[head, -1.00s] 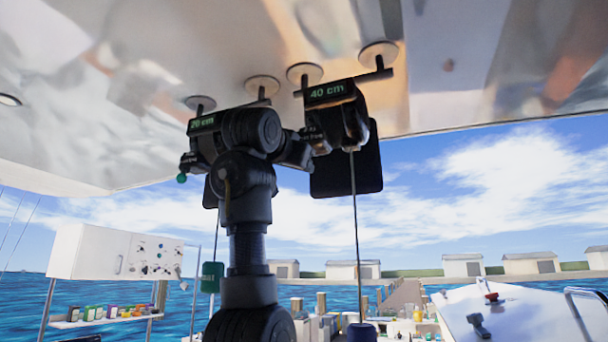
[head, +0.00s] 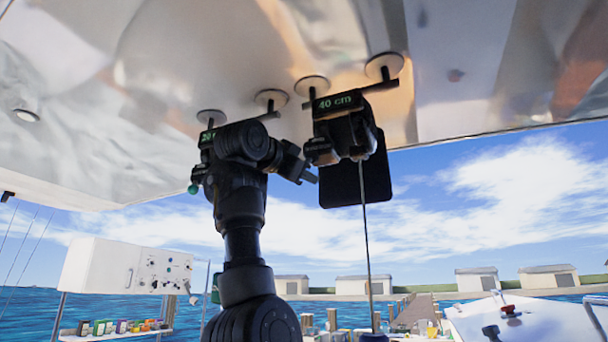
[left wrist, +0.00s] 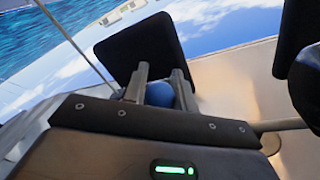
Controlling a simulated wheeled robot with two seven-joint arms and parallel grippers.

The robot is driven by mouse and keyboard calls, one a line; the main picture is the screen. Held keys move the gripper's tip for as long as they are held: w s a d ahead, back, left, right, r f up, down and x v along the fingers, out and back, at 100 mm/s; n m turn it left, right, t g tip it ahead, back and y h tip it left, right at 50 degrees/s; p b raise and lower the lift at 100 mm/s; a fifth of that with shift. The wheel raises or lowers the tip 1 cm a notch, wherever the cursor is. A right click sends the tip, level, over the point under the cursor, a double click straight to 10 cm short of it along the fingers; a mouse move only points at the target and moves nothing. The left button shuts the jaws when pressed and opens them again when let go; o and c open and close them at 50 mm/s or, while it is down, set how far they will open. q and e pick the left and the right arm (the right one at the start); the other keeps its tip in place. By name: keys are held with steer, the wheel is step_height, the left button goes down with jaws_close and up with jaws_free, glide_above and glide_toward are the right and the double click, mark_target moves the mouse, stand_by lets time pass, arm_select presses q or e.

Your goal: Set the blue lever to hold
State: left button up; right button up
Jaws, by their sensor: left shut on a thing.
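In the left wrist view, the round blue knob (left wrist: 160,95) of the blue lever sits between the two grey fingers of my left gripper (left wrist: 160,88), which are closed on it. In the head view, my left gripper (head: 308,170) reaches right to a black unit labelled 40 cm (head: 338,102) that hangs under the white ceiling. The blue knob is hidden there. The lever's hold mark cannot be read in either view. My right gripper is not in view.
A second black unit labelled 20 cm (head: 207,137), with a green knob (head: 193,188), hangs to the left, partly behind my arm. A black plate (head: 357,182) and a thin rod (head: 365,240) hang at the 40 cm unit. Open air lies to the right.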

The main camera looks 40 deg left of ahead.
arm_select(q)
steer(key=o, duration=1)
steer(key=shift+s, duration=0.15)
steer(key=shift+s+f+b, duration=0.1)
steer(key=shift+s+b, duration=0.15)
steer(key=shift+b, duration=0.15)
steer(key=s+b, duration=0.1)
steer(key=s, duration=0.2)
steer(key=s+d+b, duration=0.1)
steer(key=s+b, duration=0.1)
steer(key=s, duration=0.1)
steer(key=s+b, duration=0.1)
steer(key=s, duration=0.3)
steer(key=shift+d+b, duration=0.3)
steer(key=shift+f, duration=0.1)
